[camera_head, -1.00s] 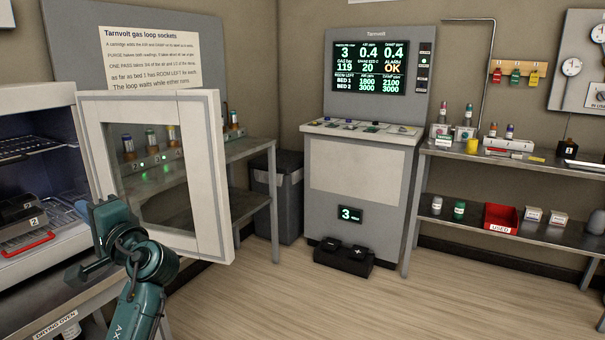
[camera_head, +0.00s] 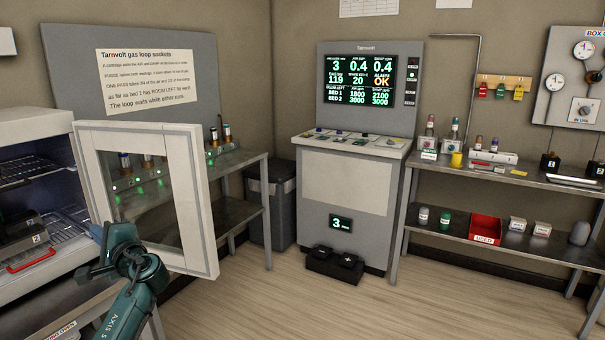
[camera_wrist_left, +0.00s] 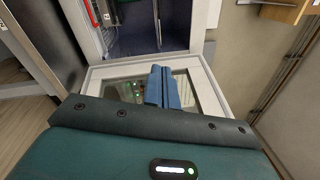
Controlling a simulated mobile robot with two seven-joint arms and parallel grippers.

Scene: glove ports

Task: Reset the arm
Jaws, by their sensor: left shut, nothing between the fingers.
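My left arm, teal, comes in from the bottom left of the head view. My left gripper (camera_head: 98,262) is in front of the open glass door of the drying oven (camera_head: 40,130), near the door's lower left edge. In the left wrist view its two blue fingers (camera_wrist_left: 163,88) are together with nothing between them. The white-framed glass door (camera_head: 198,205) lies beyond the fingers, and it also shows in the left wrist view (camera_wrist_left: 212,88). I cannot tell whether the gripper touches it. My right gripper is in neither view.
A dark block marked 2 (camera_head: 25,232) sits in the oven. The Tarnvolt console (camera_head: 345,185) stands mid-view, with a black pedal (camera_head: 335,265) on the floor before it. A dark bin (camera_head: 272,215) stands left of it. A shelf unit (camera_head: 465,235) is at right. The middle floor is clear.

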